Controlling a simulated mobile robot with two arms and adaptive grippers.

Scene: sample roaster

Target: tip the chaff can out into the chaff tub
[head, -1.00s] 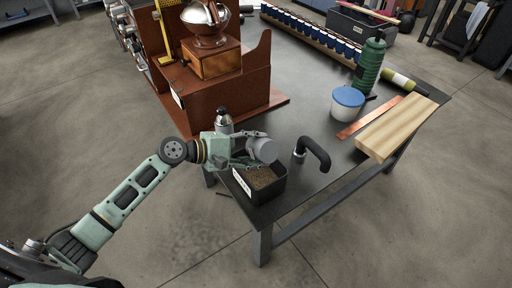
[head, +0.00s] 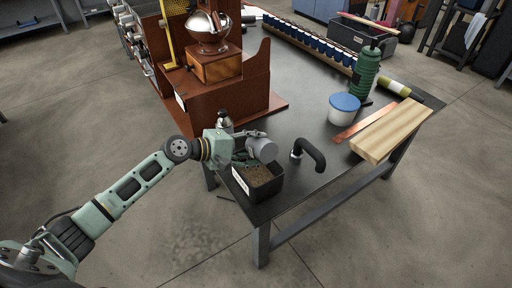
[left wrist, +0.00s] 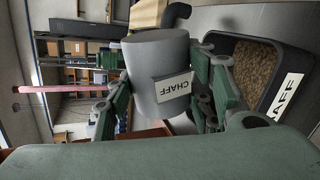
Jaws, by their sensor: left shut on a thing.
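The grey chaff can (head: 264,150) is held by my left gripper (head: 250,153) above the black chaff tub (head: 264,196). In the left wrist view, the fingers (left wrist: 160,92) are shut on both sides of the can (left wrist: 150,60), whose white label reads CHAFF. The can looks tipped on its side. Its open mouth is not clear to see. Brown chaff lies in the tub, which also shows at the right of the left wrist view (left wrist: 232,45). My right gripper is not in view.
The tub stands at the table's near corner. Behind are a brown roaster stand (head: 228,98), a blue-lidded pot (head: 344,108) and a wooden block (head: 390,132).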

